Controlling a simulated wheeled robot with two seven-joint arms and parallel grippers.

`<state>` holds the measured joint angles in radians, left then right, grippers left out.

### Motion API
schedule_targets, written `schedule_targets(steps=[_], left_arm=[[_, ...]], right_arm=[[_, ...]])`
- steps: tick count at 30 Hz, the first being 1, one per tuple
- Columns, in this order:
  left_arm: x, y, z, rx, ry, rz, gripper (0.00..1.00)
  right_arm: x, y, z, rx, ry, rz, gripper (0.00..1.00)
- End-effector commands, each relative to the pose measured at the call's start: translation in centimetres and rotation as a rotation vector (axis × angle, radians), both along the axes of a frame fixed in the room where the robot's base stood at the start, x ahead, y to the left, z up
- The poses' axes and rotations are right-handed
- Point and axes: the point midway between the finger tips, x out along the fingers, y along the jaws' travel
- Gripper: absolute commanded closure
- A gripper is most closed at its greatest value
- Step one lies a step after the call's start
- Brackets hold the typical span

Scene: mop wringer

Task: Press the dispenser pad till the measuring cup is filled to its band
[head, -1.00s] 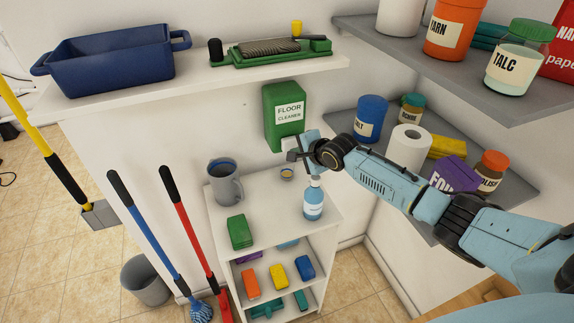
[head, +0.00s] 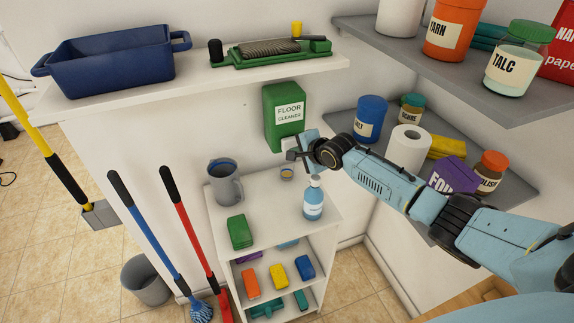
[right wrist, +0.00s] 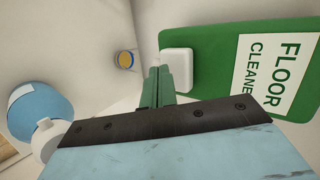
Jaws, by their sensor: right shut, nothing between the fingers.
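The green floor cleaner dispenser (head: 283,112) is fixed to the wall, with its white pad (head: 290,143) at the lower edge. In the right wrist view the pad (right wrist: 177,62) is beside my fingertips. The small measuring cup (head: 287,174) stands on the white cabinet top below the dispenser. In the right wrist view the cup (right wrist: 126,60) shows a yellow-orange inside and a blue edge; its level against a band is too small to tell. My right gripper (right wrist: 160,78) is shut and empty, its tips at the pad; whether they touch it I cannot tell. My left gripper is out of view.
A blue-labelled bottle (head: 313,200) stands right of the cup, below my right gripper. Grey shelves (head: 510,190) with jars and a paper roll lie at right.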

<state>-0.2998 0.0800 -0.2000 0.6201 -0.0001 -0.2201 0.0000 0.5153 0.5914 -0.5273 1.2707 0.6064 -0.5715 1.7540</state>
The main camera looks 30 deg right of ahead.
Motion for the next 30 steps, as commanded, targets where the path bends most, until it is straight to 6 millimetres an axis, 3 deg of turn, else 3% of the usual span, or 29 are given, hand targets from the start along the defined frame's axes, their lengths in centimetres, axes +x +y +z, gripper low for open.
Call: schedule_targets(steps=[30], left_arm=[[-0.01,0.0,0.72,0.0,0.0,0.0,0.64]], right_arm=[[0.49,-0.03,-0.01,0.001,0.0,-0.001,1.0]])
